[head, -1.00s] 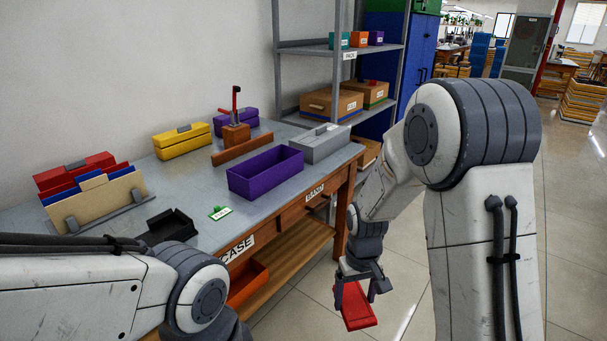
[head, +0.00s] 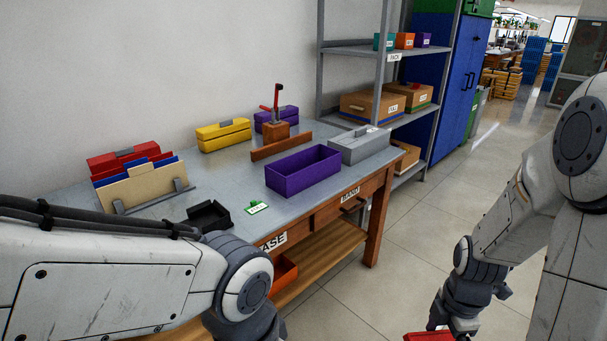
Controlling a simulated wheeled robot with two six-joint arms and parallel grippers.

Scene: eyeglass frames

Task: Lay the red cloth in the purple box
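The open purple box (head: 303,170) stands on the grey workbench, near its right front edge. It looks empty from here, though its floor is partly hidden by the front wall. My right gripper (head: 452,330) is low at the bottom edge of the head view, off to the right of the bench over the floor. It is shut on the red cloth (head: 428,337), which is flat and mostly cut off by the picture's edge. My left arm crosses the lower left, and its gripper is out of the picture.
The workbench (head: 160,208) also holds a grey case (head: 358,146) right of the box, a brown wooden bar (head: 281,147) behind it, a black tray (head: 208,216), and yellow (head: 223,135) and purple (head: 276,119) cases. A metal shelf (head: 350,48) stands behind. The floor at right is clear.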

